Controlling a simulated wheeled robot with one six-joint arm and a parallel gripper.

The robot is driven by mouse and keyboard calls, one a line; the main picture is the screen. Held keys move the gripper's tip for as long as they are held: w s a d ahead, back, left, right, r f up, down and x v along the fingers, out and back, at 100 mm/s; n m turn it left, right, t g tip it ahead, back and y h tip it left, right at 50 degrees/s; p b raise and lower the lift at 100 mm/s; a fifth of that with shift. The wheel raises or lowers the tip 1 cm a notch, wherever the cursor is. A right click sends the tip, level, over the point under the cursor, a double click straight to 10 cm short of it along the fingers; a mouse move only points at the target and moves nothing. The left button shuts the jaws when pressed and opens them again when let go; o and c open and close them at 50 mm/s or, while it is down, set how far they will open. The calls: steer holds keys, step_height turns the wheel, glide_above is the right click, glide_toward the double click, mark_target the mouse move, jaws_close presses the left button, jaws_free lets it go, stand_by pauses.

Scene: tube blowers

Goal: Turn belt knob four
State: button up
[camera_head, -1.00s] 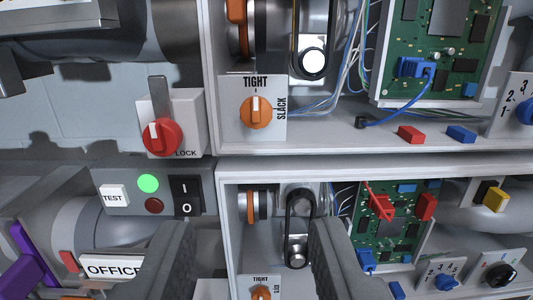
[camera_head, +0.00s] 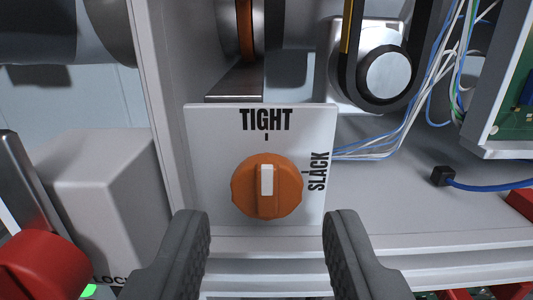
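An orange belt knob (camera_head: 266,186) sits on a white plate (camera_head: 212,135) marked TIGHT at the top and SLACK at the right. The knob's white pointer is upright, toward TIGHT. My gripper (camera_head: 267,228) is open and empty, one finger at the lower left and one at the lower right of the knob. Its fingers look apart from the knob. No number for this knob shows.
A red lock knob (camera_head: 42,266) is at the lower left, beside a grey box. A black belt runs around a pulley (camera_head: 388,74) at the upper right. Blue and white wires (camera_head: 400,140) and a black plug (camera_head: 443,176) lie right of the plate.

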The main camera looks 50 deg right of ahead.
mark_target(268, 203)
steer(key=shift+x, duration=1.5)
steer(key=c, duration=0.7)
